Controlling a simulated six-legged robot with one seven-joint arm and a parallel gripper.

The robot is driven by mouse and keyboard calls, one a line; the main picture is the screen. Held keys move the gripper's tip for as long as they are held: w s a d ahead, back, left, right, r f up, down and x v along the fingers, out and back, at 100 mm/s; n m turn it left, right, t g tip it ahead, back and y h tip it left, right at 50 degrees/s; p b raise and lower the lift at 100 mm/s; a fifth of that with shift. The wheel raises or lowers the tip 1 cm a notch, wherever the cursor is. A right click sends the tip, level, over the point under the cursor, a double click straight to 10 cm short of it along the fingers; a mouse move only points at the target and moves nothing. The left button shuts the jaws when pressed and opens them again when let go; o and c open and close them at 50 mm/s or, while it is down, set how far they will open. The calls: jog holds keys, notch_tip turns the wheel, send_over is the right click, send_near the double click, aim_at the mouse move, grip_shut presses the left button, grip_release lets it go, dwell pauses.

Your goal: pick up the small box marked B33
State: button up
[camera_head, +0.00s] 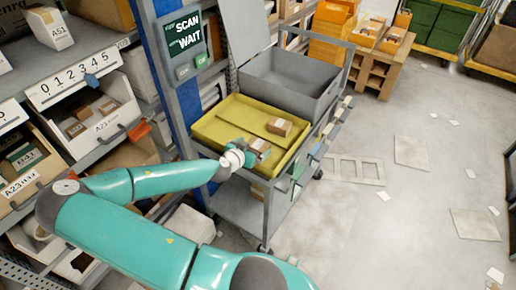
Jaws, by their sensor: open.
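Two small brown boxes show in the yellow tray on the grey cart. One box (279,127) lies in the tray's right part, clear of my gripper. The other box (261,146) is right at my gripper (258,155), at or between its fingers; I cannot tell whether they touch. My gripper is open, over the near right part of the yellow tray (212,131). The marks on both boxes are too small to read, so I cannot tell which is B33. The gripper hides part of the nearer box.
A grey bin (290,80) stands behind the tray on the cart (240,206). A blue post with a screen (185,42) reading SCAN and WAIT stands left of it. Shelves with labelled bins (95,120) fill the left. Open floor (340,215) with loose papers lies right.

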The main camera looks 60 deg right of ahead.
aim_at(259, 142)
jog(key=x, duration=0.5)
jog(key=shift+f, duration=0.2)
jog(key=c, duration=1)
jog(key=shift+c, duration=0.2)
jog(key=shift+r, duration=0.2)
